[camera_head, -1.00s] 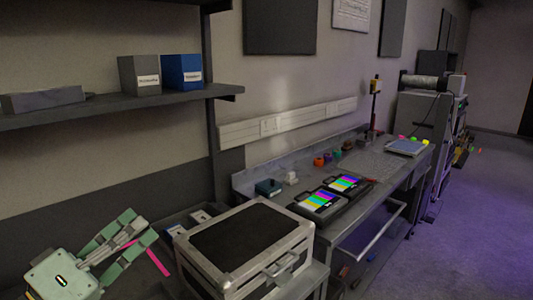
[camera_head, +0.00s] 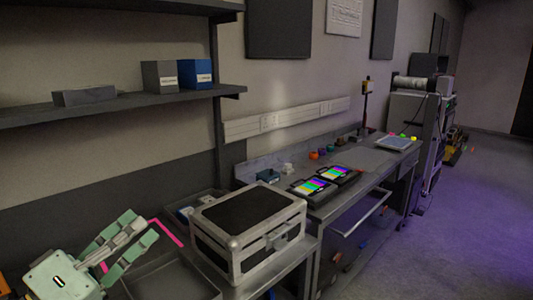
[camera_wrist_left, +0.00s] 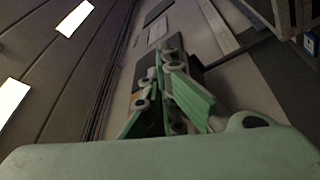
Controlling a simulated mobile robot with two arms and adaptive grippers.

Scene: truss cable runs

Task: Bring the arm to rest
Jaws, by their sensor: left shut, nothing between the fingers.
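My left gripper (camera_head: 136,232) is at the lower left of the head view, pale green with grey links. Its fingers point up and to the right, shut with nothing between them. It is left of the silver-edged case (camera_head: 250,222) and apart from it. In the left wrist view the gripper (camera_wrist_left: 172,112) shows against the wall and ceiling, with no object at its fingers. My right gripper is not in view.
A grey tray (camera_head: 172,283) lies below the gripper, with a pink strip (camera_head: 168,232) beside the fingers. A shelf (camera_head: 110,105) with boxes hangs above. A workbench (camera_head: 345,185) with two colour-bar screens runs to the right. Open floor (camera_head: 450,220) lies at the right.

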